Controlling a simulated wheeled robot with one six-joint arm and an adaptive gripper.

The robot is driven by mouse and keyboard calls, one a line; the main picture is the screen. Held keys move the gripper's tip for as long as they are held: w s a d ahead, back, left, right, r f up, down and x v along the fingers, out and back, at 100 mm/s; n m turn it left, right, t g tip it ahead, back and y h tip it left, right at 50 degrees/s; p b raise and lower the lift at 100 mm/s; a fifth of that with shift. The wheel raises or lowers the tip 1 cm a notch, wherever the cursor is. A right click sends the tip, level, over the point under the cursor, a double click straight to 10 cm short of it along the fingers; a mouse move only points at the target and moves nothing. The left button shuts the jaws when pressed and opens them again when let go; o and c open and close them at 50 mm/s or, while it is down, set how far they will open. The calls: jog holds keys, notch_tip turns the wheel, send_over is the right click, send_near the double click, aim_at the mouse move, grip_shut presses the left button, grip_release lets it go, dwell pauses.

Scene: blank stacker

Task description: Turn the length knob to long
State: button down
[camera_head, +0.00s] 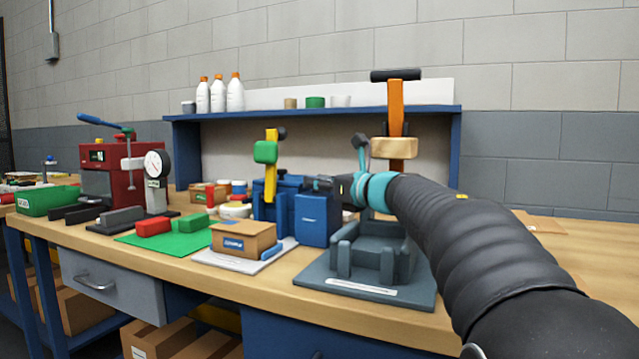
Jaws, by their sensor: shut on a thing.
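The blue machine (313,225) stands on the workbench near the middle, with a yellow upright (271,185) and a green block (265,152) above its left part. My gripper (322,185) reaches in from the right at the top of the blue machine. Its fingers are small and partly hidden behind my wrist. It is shut on a small part there, which I take to be the length knob. The knob itself is hidden, so its marks and setting cannot be read.
A grey fixture (366,258) stands below my arm, with an orange upright (397,108) behind. A cardboard box (243,238), green mat (160,239) and red press (112,165) lie left. A blue shelf (400,109) spans the back. The bench's right end is mostly clear.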

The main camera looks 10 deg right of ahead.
jog(key=shift+a+b, duration=0.1)
jog(key=shift+b, duration=0.2)
jog(key=m+h, duration=0.1)
jog(key=m+t+h+b, duration=0.1)
jog(key=h, duration=0.1)
jog(key=shift+s+a+t, duration=0.1)
jog(key=shift+a+t, duration=0.05)
jog(key=shift+t, duration=0.15)
jog(key=m+h, duration=0.2)
jog(key=h, duration=0.1)
jog(key=shift+a+r+m+t+h, duration=0.1)
jog(key=shift+a+m+t+h, duration=0.05)
jog(key=shift+m+t+h, duration=0.2)
jog(key=m+h, duration=0.1)
jog(key=h, duration=0.1)
jog(key=m+h, duration=0.2)
jog(key=h, duration=0.1)
jog(key=m+h+p, duration=0.1)
jog(key=h, duration=0.1)
jog(key=shift+a+m+h, duration=0.25)
jog(key=shift+m, duration=0.1)
jog(key=shift+m+g+h+p, duration=0.55)
jog(key=shift+m+g+h, duration=0.45)
jog(key=shift+h, duration=0.6)
jog(key=shift+m+h, duration=0.3)
jog(key=c, duration=0.9)
grip_release()
